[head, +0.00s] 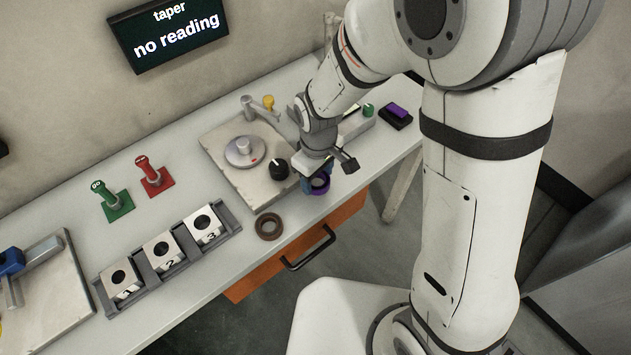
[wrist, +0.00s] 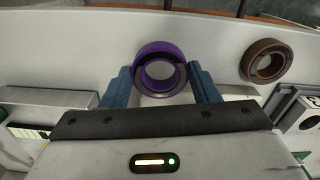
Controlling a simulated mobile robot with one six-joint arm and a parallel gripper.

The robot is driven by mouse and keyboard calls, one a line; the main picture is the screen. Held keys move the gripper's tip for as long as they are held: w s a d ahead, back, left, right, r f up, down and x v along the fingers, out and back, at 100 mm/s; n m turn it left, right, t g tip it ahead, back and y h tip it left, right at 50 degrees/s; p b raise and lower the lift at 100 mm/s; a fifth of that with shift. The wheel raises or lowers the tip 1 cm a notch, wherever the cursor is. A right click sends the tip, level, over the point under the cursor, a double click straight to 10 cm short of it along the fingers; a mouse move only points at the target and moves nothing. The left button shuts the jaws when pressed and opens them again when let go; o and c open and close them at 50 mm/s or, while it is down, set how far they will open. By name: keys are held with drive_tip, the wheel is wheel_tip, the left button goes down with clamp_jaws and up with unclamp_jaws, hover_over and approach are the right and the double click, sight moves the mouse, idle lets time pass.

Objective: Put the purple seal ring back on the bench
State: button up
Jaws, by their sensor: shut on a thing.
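The purple seal ring (wrist: 160,72) is between the two blue fingers of my gripper (wrist: 161,88) in the wrist view. In the head view my gripper (head: 316,184) is at the front edge of the bench (head: 225,268), and the purple seal ring (head: 319,184) shows at its fingers. The fingers are shut on the ring. From these views I cannot tell whether the ring touches the bench top.
A brown ring (head: 269,226) lies on the bench to the left of my gripper. A rack (head: 148,275) of numbered blocks stands further left. A plate with a round disc (head: 243,151) and a black knob (head: 278,168) is behind. An orange drawer (head: 300,252) is below the front edge.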

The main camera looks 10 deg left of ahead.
drive_tip(key=shift+f, duration=1.45)
drive_tip(key=shift+f, duration=0.1)
drive_tip(key=shift+f, duration=0.15)
drive_tip(key=o, duration=1.1)
wheel_tip(320, 180, up, 12)
drive_tip(key=shift+r, duration=0.25)
